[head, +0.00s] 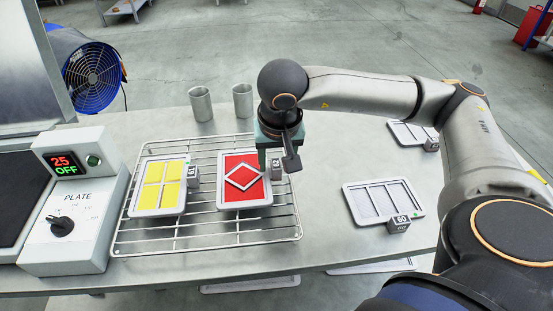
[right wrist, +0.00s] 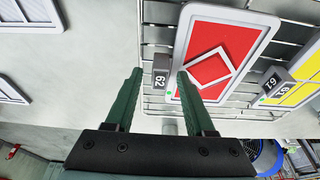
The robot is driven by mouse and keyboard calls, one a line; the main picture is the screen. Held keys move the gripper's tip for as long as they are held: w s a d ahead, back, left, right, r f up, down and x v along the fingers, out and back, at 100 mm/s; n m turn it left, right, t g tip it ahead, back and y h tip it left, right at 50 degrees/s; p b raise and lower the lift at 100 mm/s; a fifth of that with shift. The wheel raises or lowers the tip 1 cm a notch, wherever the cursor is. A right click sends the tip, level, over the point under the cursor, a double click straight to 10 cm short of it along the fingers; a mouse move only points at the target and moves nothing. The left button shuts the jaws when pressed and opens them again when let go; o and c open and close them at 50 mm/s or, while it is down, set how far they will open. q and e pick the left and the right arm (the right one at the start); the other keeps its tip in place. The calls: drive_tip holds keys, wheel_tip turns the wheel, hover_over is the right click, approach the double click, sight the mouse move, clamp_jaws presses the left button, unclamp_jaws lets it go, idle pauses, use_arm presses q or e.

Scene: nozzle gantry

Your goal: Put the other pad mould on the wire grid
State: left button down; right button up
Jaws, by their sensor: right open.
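A pad mould with red fill and a white diamond frame (head: 232,168) lies on the wire grid (head: 207,247), right of centre; it also shows in the right wrist view (right wrist: 205,68). A pad mould with yellow fill in several fields (head: 150,172) lies left of it on the grid, and partly shows in the right wrist view (right wrist: 303,92). My right gripper (head: 273,163) is open above the red mould's right side. In the right wrist view, its green fingers (right wrist: 159,73) are apart, with the red mould's dark "62" block showing between them. My left gripper is not in view.
An empty-looking grey mould (head: 372,204) with a "60" block lies right of the grid; another (head: 408,133) lies farther back, partly hidden by my arm. Two metal cups (head: 201,104) stand behind the grid. The plate control box (head: 75,215) reads "25 OFF" at left.

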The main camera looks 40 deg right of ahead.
drive_tip(key=p+v, duration=0.1)
drive_tip(key=v, duration=1.1)
drive_tip(key=shift+r, duration=0.15)
